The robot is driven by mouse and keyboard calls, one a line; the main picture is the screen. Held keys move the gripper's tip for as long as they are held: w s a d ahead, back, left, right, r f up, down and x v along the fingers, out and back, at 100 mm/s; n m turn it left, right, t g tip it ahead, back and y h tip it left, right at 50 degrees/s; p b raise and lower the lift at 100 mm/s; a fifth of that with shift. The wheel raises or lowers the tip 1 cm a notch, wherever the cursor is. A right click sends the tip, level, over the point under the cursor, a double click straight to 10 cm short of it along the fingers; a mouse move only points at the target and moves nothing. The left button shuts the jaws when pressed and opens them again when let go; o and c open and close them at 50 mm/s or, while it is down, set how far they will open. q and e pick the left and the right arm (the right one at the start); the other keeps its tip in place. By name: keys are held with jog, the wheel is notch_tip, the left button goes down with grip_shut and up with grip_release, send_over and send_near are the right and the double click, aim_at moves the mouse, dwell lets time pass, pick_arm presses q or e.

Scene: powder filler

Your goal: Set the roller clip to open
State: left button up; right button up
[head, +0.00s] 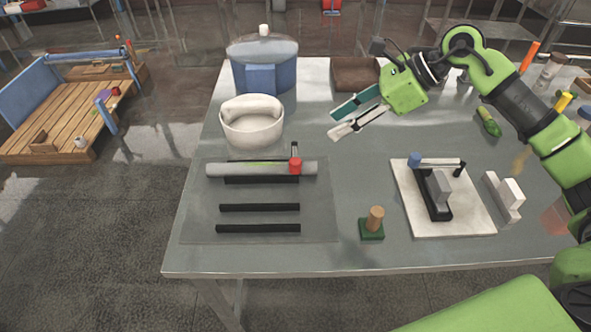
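A grey roller (240,170) lies across the back of a thin grey mat (190,228) on the left half of the table. A red piece (295,165) sits around or on its right part, with a small upright post (294,147) just behind. This looks like the roller clip; I cannot tell whether it is open or closed. My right gripper (333,123) reaches in from the right, above the table and behind and right of the red piece, apart from it. Its two fingers are spread and nothing is between them. My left gripper is not in view.
Two black bars (260,208) lie on the mat in front of the roller. A wooden-topped green stamp (375,220) and a white board (470,217) with a black, blue-knobbed device stand to the right. A white bowl (252,125) and blue pot (262,75) stand behind.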

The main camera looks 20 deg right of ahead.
pick_arm(q)
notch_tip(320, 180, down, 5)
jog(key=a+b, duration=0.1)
jog(key=b, duration=0.3)
pick_arm(e)
send_near(297, 161)
jog(key=v, duration=0.3)
jog(key=p+x, duration=0.4)
jog(key=x, duration=0.8)
jog(key=shift+w+a+f+p, duration=0.1)
jog(key=shift+a+f+p, duration=0.1)
jog(key=shift+a+p, duration=0.15)
jog(key=shift+w+a+f, duration=0.15)
jog(key=shift+f, duration=0.25)
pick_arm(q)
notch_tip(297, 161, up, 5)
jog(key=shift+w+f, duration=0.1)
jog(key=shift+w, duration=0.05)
pick_arm(e)
jog(key=shift+c, duration=0.3)
grip_shut()
